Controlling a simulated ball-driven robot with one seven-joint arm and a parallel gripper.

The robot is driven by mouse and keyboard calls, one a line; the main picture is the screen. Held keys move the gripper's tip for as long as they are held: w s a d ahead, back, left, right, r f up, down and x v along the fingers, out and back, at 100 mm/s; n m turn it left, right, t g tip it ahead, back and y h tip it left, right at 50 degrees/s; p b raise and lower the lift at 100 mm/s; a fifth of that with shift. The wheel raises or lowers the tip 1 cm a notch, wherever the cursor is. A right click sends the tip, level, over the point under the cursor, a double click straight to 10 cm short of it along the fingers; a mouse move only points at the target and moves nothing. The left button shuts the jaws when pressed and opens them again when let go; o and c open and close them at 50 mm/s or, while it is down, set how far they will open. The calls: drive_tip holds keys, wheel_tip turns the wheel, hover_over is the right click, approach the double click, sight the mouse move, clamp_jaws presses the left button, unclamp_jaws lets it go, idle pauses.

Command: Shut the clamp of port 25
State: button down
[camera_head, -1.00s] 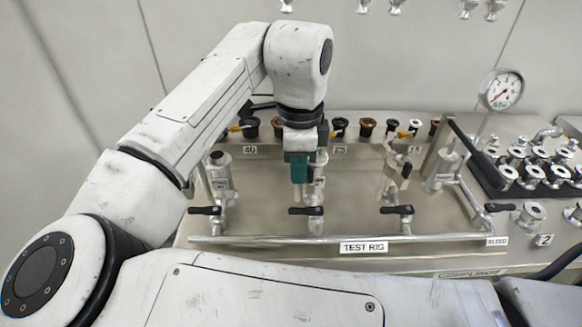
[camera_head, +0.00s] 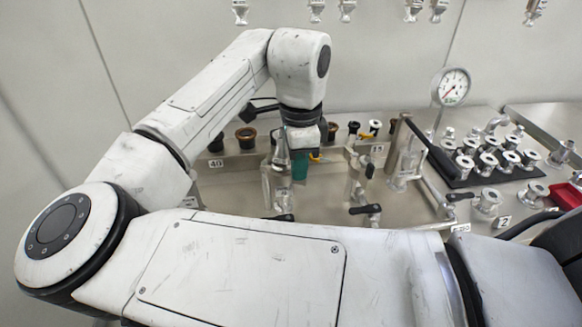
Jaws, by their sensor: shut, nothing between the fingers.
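My gripper (camera_head: 300,178) points down over the rig, its green fingers shut and empty. It hangs in front of where the middle port's plate would be. No "25" label can be read; the gripper and wrist hide that area. A metal fitting (camera_head: 278,183) stands just left of the fingers, probably the middle port's; whether they touch it I cannot tell. A small yellow part (camera_head: 314,156) shows just right of the fingers. The clamp's state cannot be made out. The "40" plate (camera_head: 215,163) is to the left and the "15" plate (camera_head: 377,149) to the right.
A right-hand fitting (camera_head: 356,178) and black valve handle (camera_head: 366,209) stand right of the gripper. A pressure gauge (camera_head: 450,87) rises farther right. Beyond are a black rack (camera_head: 462,178) of metal fittings and a red tray (camera_head: 566,195). My arm covers the rig's front.

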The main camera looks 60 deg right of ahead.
drive_tip(key=shift+d, duration=0.75)
drive_tip(key=shift+d+p, duration=0.55)
drive_tip(key=shift+p, duration=0.3)
wheel_tip(320, 180, up, 7)
drive_tip(key=p, duration=0.6)
